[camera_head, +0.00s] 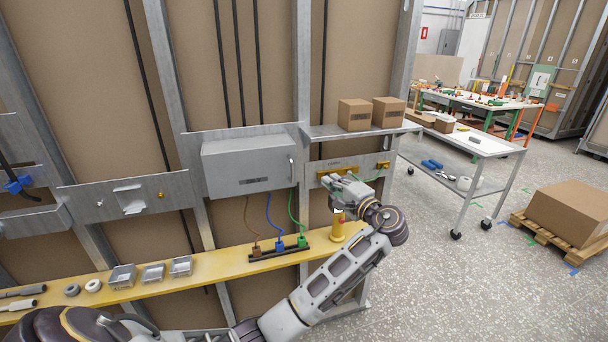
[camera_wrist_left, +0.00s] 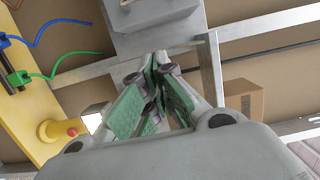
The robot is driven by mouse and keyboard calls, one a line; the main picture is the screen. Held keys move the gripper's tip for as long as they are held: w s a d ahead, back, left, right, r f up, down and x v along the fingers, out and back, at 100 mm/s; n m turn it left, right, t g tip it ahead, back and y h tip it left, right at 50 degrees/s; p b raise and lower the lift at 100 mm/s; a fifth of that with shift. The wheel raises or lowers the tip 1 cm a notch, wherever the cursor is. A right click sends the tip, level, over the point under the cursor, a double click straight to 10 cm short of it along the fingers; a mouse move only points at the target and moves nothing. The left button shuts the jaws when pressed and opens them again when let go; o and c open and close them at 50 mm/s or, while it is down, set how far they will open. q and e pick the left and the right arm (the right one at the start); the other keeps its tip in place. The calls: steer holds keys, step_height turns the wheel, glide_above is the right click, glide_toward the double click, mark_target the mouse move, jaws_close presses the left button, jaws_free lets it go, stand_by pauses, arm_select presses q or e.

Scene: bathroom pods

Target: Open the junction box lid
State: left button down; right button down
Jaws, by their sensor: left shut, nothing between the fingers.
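The junction box (camera_head: 248,165) is a grey box on the metal stud wall, with its lid shut and a small handle (camera_head: 292,166) at the lid's right edge. Brown, blue and green wires hang below it. My left gripper (camera_head: 328,180) is to the right of the box and a little lower, apart from it in the head view. In the left wrist view its green-padded fingers (camera_wrist_left: 156,65) are together and empty, with the box (camera_wrist_left: 158,32) just beyond the tips. My right gripper is not in view.
A yellow ledge (camera_head: 222,267) below the box bears metal trays and wire connectors (camera_head: 279,246). A yellow post (camera_head: 338,226) with a red button (camera_wrist_left: 72,132) stands by my left arm. Cardboard boxes (camera_head: 354,115) sit on a shelf.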

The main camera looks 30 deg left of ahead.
arm_select(q)
steer(key=shift+s+a+g, duration=0.2)
steer(key=shift+s+g, duration=0.1)
steer(key=shift+s, duration=0.1)
steer(key=shift+w+a, duration=0.1)
steer(key=a+p, duration=0.4)
steer(key=a, duration=0.5)
steer(key=shift+w, duration=0.15)
stand_by(0.8)
steer(key=shift+a, duration=0.1)
steer(key=shift+s, duration=0.3)
stand_by(0.3)
